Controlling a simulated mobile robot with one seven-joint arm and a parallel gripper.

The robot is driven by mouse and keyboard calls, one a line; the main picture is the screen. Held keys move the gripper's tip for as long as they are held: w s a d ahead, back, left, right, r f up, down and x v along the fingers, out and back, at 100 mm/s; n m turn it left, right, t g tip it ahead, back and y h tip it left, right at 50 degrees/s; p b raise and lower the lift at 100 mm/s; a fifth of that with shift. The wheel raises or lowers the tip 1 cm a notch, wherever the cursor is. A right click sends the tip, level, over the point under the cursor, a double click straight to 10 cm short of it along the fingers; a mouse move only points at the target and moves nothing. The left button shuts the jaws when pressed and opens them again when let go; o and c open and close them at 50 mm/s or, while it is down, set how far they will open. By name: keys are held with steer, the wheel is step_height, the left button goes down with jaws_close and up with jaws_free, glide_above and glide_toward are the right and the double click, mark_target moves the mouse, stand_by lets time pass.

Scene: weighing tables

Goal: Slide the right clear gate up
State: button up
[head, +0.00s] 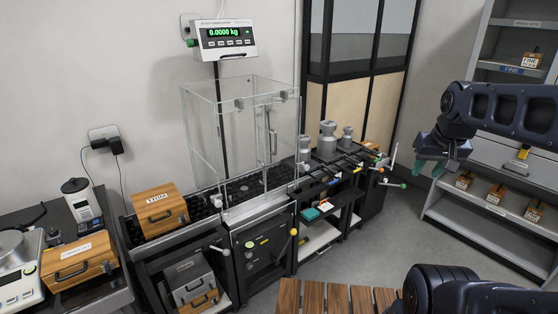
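A clear draft enclosure (205,130) stands on the weighing table at the middle left, over a dark bed of rollers. Its right clear gate (262,165) faces the front right and carries a thin vertical handle (273,146). The gate looks lowered, but its clear edges are hard to tell from the other panels. My gripper (432,168), with teal fingers, hangs in the air at the right, well apart from the enclosure. It touches nothing I can see, and its finger gap is not clear.
A scale display (226,38) reading 0.0000 kg is above the enclosure. Metal weights (328,138) stand to its right. Levers with coloured knobs (293,232) stick out in front. A wooden case (160,210) sits at its left. A slatted wooden surface (335,298) is at the bottom; floor is open at right.

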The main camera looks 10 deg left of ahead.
mark_target(308, 168)
steer(key=shift+o, duration=0.3)
steer(key=shift+w, duration=0.1)
steer(key=w+n+t, duration=0.1)
steer(key=w+t, duration=0.3)
steer(key=w, duration=1.7)
steer(key=w+a+f+n+t+y, duration=0.1)
steer(key=w+a+f+n, duration=0.2)
steer(key=w, duration=0.6)
steer(key=w+a+f+t+y, duration=0.15)
steer(key=w+a+f, duration=0.3)
steer(key=w, duration=0.55)
steer(key=w+a+f+n+t+y, duration=0.1)
steer(key=w+a+f+n+y, duration=0.1)
steer(key=w+a+f, duration=0.4)
steer(key=w+a+f+n+t+y, duration=0.1)
steer(key=w+a+f+y, duration=0.2)
steer(key=f, duration=0.4)
steer(key=a+f+n+y, duration=0.2)
steer(key=a+f+y, duration=0.4)
steer(key=f, duration=0.9)
steer(key=shift+h, duration=0.35)
steer(key=x, duration=0.7)
steer(key=s+a+x, duration=0.1)
steer(key=x, duration=0.3)
steer(key=shift+a, duration=0.1)
